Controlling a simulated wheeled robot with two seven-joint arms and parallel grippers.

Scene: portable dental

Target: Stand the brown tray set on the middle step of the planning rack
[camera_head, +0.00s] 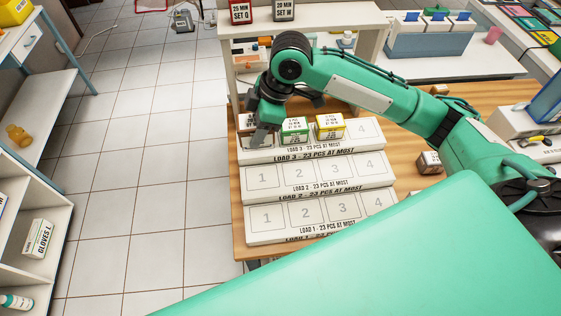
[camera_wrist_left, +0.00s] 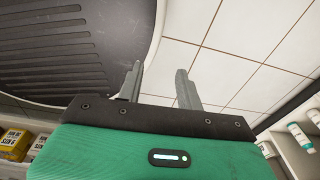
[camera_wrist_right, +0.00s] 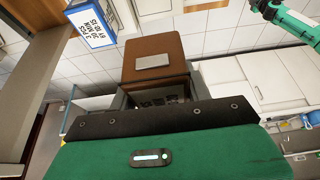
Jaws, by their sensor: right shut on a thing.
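The planning rack (camera_head: 315,208) is white, with three steps and numbered slots. Its middle step, LOAD 2 (camera_head: 262,176), is bare. My right gripper (camera_head: 262,128) is over the top step, LOAD 3, at its left end. It is shut on the brown tray set (camera_head: 243,122), a brown box partly hidden behind the fingers. The box (camera_wrist_right: 152,58) fills the gap between the fingers in the right wrist view. I cannot tell whether it touches the step. My left gripper (camera_wrist_left: 160,85) is open and empty in the left wrist view, and is not in the head view.
A green box (camera_head: 295,131) and a yellow box (camera_head: 329,127) stand on the top step, close right of my right gripper. Slot 4 there is bare, as is the bottom step. Another small box (camera_head: 429,162) stands on the wooden table right of the rack. Shelving rises behind.

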